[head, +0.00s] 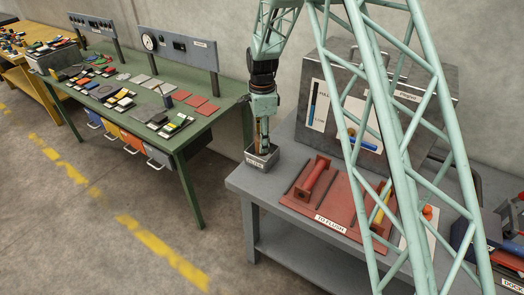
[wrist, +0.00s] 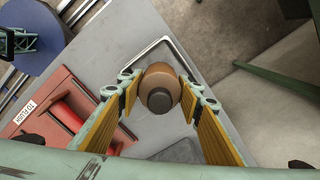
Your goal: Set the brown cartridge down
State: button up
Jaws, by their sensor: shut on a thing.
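The brown cartridge (wrist: 162,84), a round body with a dark grey end cap, is held between the yellow-padded fingers of my gripper (wrist: 160,100) in the wrist view. In the head view my gripper (head: 263,138) points down at the small grey open bin (head: 262,162) on the corner of the grey bench. The cartridge is mostly hidden there by the fingers and bin wall. The bin's pale rim (wrist: 152,48) shows behind the cartridge in the wrist view. I cannot tell whether the cartridge touches the bin floor.
A large grey case (head: 440,105) stands behind. The green table (head: 195,125) at left is crowded. Floor lies between the tables.

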jog(key=shift+f, duration=2.3)
jog(key=shift+f+b, duration=0.25)
jog(key=shift+b, duration=0.15)
jog(key=o, duration=0.9)
jog(key=shift+r, duration=0.2)
notch_tip(320, 180, up, 13)
jog(key=shift+r+p, duration=0.1)
jog(key=shift+p, duration=0.9)
jog(key=shift+r, duration=0.15)
